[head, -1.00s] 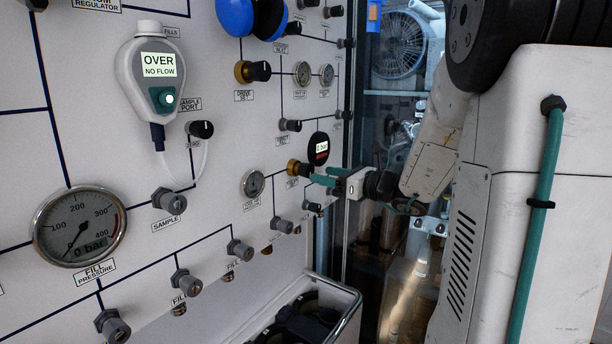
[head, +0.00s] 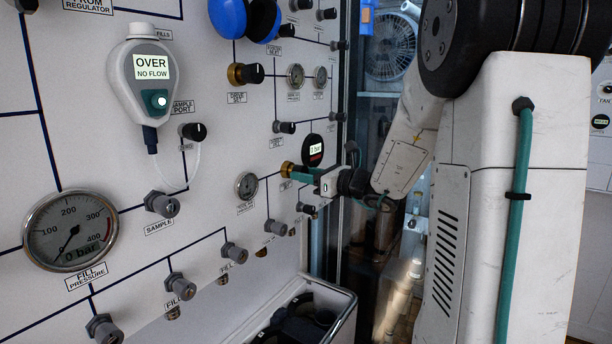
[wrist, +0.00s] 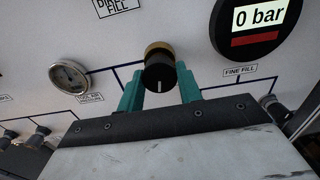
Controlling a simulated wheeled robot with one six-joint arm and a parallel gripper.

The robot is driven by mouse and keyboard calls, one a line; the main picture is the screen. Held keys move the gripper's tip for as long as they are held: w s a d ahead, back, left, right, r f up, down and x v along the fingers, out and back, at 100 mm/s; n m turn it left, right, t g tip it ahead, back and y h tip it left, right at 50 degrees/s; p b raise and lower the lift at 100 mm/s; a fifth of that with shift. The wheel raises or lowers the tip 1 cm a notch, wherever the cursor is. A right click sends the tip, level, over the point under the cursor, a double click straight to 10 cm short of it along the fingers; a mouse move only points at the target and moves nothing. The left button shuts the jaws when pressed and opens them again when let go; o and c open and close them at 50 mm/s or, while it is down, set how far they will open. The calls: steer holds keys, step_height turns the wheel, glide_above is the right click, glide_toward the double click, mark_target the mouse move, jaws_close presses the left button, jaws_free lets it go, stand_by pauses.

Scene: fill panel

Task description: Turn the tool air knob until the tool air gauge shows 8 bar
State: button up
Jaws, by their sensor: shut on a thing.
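A black knob with a brass collar (wrist: 159,72) sits on the white panel, its white mark pointing down in the wrist view. The same brass collar shows in the head view (head: 287,169). My gripper (wrist: 160,88) has its teal fingers on both sides of this knob and is shut on it; it also shows in the head view (head: 297,173). The knob's own label is hidden. The small round tool air gauge (wrist: 70,76) is left of the knob, also in the head view (head: 247,185). Its needle is too small to read.
A round black digital gauge (wrist: 255,22) reading 0 bar is right of the knob. Fittings (head: 163,204) and a large fill pressure gauge (head: 70,231) stick out of the panel further left. An open bin (head: 345,312) stands below.

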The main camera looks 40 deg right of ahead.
steer(key=shift+n, duration=1.4)
steer(key=o, duration=1)
steer(key=shift+s+d, duration=0.1)
steer(key=v, duration=0.7)
steer(key=shift+s, duration=0.3)
steer(key=shift+d, duration=0.1)
stand_by(0.4)
